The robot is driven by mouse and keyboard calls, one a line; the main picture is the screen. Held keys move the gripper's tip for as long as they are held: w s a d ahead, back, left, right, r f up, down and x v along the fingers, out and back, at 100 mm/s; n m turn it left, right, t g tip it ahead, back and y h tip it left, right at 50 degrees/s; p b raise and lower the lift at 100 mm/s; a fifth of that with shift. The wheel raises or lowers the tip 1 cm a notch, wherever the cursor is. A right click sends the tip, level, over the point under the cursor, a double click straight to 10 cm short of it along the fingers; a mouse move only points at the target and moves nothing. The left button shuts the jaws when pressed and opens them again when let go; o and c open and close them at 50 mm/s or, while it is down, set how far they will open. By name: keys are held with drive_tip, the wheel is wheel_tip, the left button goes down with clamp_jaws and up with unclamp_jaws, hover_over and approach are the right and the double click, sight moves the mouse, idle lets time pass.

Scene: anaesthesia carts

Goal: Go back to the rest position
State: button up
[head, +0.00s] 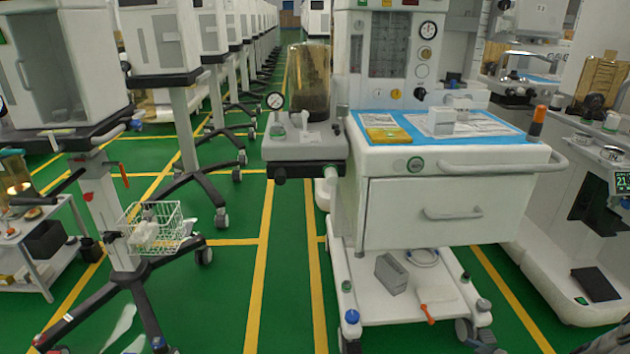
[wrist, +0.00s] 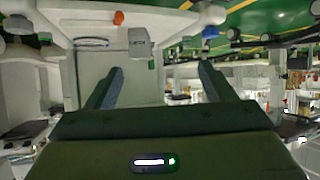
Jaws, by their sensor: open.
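My gripper (wrist: 157,90) shows in the wrist view with its two dark fingers spread apart. It is open, and nothing is held between the fingers. A grey box-shaped thing (wrist: 139,42) and an orange-topped item (wrist: 118,18) show beyond the fingertips, apart from them. The wrist picture appears upside down or strongly tilted.
A wheeled stand with a wire basket (head: 181,224) is at left. Another cart (head: 545,215) is at right. Green floor (head: 232,270) is clear between stand and cart.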

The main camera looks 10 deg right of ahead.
drive_tip(key=w+r+g+h+p, duration=0.25)
drive_tip(key=r+p, duration=0.25)
drive_tip(key=r, duration=0.5)
drive_tip(key=w+r+g+h+p, duration=0.25)
drive_tip(key=r+p, duration=0.25)
drive_tip(key=r, duration=0.4)
drive_tip(key=a+r+m+g+h+p, duration=0.1)
drive_tip(key=a+r+p, duration=0.3)
drive_tip(key=r, duration=0.7)
drive_tip(key=a+r+m+h+p, duration=0.1)
drive_tip(key=a+r+p, duration=0.35)
drive_tip(key=r, duration=0.65)
drive_tip(key=s+a+r+m+g+y+p, duration=0.1)
drive_tip(key=s+a+r+p, duration=0.6)
drive_tip(key=a+r, duration=0.3)
drive_tip(key=s+a+r+m+g+y+p, duration=0.1)
drive_tip(key=s+a+r+p, duration=0.6)
drive_tip(key=r, duration=0.8)
drive_tip(key=s+a+y, duration=0.1)
drive_tip(key=s+a, duration=0.2)
drive_tip(key=a, duration=0.1)
drive_tip(key=shift+a+r+g, duration=0.3)
drive_tip(key=shift+r, duration=0.1)
